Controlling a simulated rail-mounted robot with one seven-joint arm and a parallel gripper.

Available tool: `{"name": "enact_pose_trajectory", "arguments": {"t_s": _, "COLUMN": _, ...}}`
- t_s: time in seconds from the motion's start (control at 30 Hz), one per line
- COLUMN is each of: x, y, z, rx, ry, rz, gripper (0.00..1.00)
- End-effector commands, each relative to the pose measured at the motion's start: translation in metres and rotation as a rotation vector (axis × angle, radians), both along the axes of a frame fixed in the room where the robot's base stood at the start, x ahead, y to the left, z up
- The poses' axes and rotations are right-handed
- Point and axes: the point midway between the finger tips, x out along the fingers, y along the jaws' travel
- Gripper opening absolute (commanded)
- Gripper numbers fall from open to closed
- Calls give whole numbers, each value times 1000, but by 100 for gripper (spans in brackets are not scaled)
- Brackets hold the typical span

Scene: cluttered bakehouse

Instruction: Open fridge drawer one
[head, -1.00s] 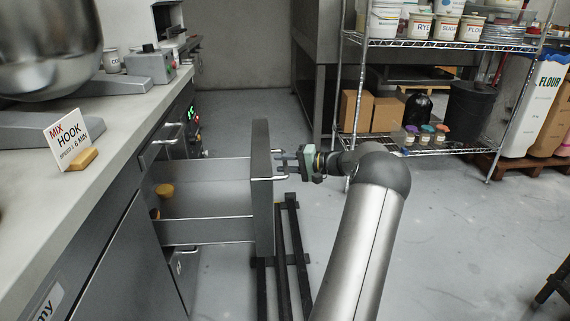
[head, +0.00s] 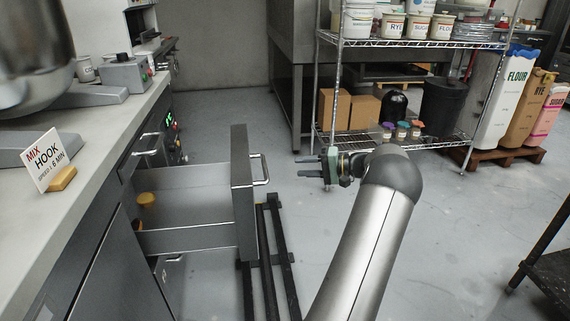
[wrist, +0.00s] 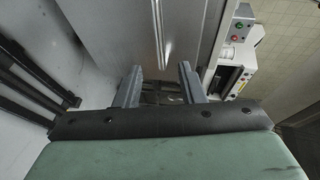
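A grey drawer (head: 244,200) stands pulled well out of the counter on the left in the head view. Its silver handle (head: 264,170) is on the front face, and a round yellowish item (head: 146,199) lies inside. My gripper (head: 312,167) is to the right of the handle, apart from it, with its two fingers pointing left toward the drawer front. In the wrist view the fingers (wrist: 158,84) are spread with nothing between them. A grey metal panel (wrist: 115,30) with a bright vertical bar (wrist: 158,35) is beyond them.
Another drawer handle (head: 147,146) is on the counter front. A dark floor rail (head: 273,260) runs beside the open drawer. A wire shelf (head: 400,145) with tubs and boxes stands behind my arm. Open floor (head: 420,250) lies to the right.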

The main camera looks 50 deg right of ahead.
Motion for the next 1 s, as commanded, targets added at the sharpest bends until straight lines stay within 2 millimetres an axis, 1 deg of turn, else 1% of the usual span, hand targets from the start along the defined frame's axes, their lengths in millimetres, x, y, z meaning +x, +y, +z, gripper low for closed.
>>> {"name": "enact_pose_trajectory", "arguments": {"t_s": 0.03, "x": -9, "y": -4, "z": 3, "rx": 0, "ry": 1, "rz": -2, "gripper": 36}}
{"name": "enact_pose_trajectory", "arguments": {"t_s": 0.1, "x": -19, "y": -9, "z": 5, "rx": 0, "ry": 1, "rz": -1, "gripper": 36}}
{"name": "enact_pose_trajectory", "arguments": {"t_s": 0.2, "x": -28, "y": -13, "z": 6, "rx": 2, "ry": 1, "rz": -1, "gripper": 36}}
{"name": "enact_pose_trajectory", "arguments": {"t_s": 0.3, "x": -33, "y": -15, "z": 6, "rx": 2, "ry": 1, "rz": 1, "gripper": 36}}
{"name": "enact_pose_trajectory", "arguments": {"t_s": 1.0, "x": -35, "y": -16, "z": 6, "rx": 1, "ry": 1, "rz": 1, "gripper": 36}}
